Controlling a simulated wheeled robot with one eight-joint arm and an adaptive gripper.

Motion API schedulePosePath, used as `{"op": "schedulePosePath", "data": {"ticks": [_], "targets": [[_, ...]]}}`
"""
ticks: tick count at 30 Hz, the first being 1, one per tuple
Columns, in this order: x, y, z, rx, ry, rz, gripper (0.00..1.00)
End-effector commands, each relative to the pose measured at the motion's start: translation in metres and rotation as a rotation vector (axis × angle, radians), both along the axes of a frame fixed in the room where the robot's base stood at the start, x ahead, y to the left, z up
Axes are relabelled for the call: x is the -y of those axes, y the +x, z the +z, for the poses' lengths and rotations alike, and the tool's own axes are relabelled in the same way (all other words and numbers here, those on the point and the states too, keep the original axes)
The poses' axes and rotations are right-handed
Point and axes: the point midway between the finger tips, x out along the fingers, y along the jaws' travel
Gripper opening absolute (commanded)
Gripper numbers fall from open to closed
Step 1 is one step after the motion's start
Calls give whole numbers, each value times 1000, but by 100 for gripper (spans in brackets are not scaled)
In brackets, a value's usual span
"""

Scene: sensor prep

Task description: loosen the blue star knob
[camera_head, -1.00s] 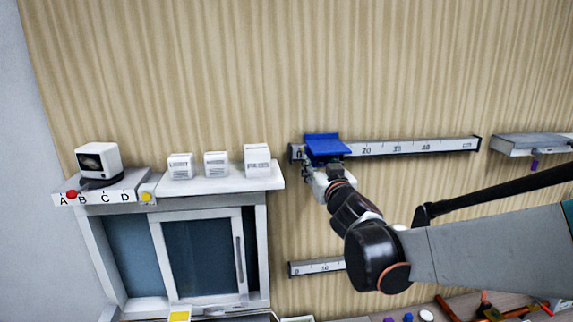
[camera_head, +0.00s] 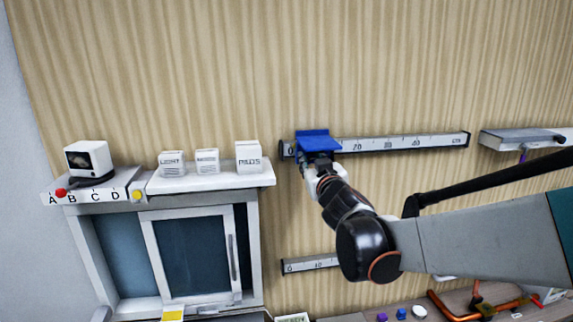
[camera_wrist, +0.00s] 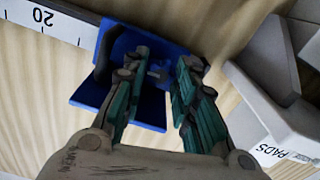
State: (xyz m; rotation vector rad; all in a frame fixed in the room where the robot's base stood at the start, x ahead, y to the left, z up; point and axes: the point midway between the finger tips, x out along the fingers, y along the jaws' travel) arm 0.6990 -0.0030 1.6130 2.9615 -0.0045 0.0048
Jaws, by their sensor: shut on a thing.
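A blue carriage (camera_head: 318,142) sits near the zero end of the upper ruled rail (camera_head: 400,143) on the wall. It also fills the middle of the wrist view (camera_wrist: 150,105), with a black part at its left side. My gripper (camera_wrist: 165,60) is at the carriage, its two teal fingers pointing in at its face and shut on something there.
A white shelf (camera_head: 212,182) with several labelled boxes is left of the rail, above a sliding-door cabinet (camera_head: 190,260). A shorter ruled rail (camera_head: 308,265) is below. A grey bracket (camera_head: 515,140) is at right. Small parts lie on the bench at bottom right.

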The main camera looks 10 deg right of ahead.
Motion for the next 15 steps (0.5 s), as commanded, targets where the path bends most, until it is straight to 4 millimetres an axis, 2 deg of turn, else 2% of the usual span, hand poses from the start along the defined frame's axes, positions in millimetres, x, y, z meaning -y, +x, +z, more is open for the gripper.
{"op": "schedulePosePath", "data": {"ticks": [1, 5, 14, 15], "targets": [[-3, -5, 0, 1, -28, 5, 3], [-4, -6, 1, 1, -79, 6, 3], [-5, -6, 2, 0, -87, 7, 2], [-5, -6, 2, 0, -87, 8, 33]]}}
